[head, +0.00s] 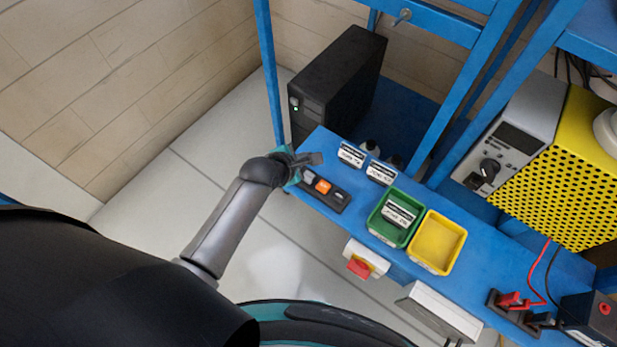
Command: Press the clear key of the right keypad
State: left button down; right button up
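A small black keypad (338,197) lies at the left end of the blue bench. An orange key (322,186) shows in its middle, with a grey key (309,178) to the left and a dark key to the right. Key labels are too small to read. I see only this one keypad clearly and cannot tell whether it is the right one. My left gripper (311,159) is over the bench's left end, just behind the keypad's left end in the picture. Its dark fingers point right; whether they are parted is unclear. My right gripper is not in view.
White labelled pieces (351,155) stand behind the keypad. A green bin (375,226) and a yellow bin (463,243) sit to its right. A red switch (359,267) is on the bench front. A black tower (345,75) stands behind; a yellow perforated unit (560,190) is right.

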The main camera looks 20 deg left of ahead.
aim_at(305, 171)
pick_arm(q)
notch_tip(305, 171, down, 6)
jog(key=b, duration=0.5)
jog(key=shift+f, duration=0.25)
dwell(1.6)
jog(key=shift+f, duration=0.4)
jog(key=shift+f+b, duration=0.45)
jog(key=shift+f, duration=0.1)
dwell(0.6)
jog(key=shift+r, duration=0.1)
jog(key=shift+r+p, duration=0.85)
jog(key=shift+p, duration=0.3)
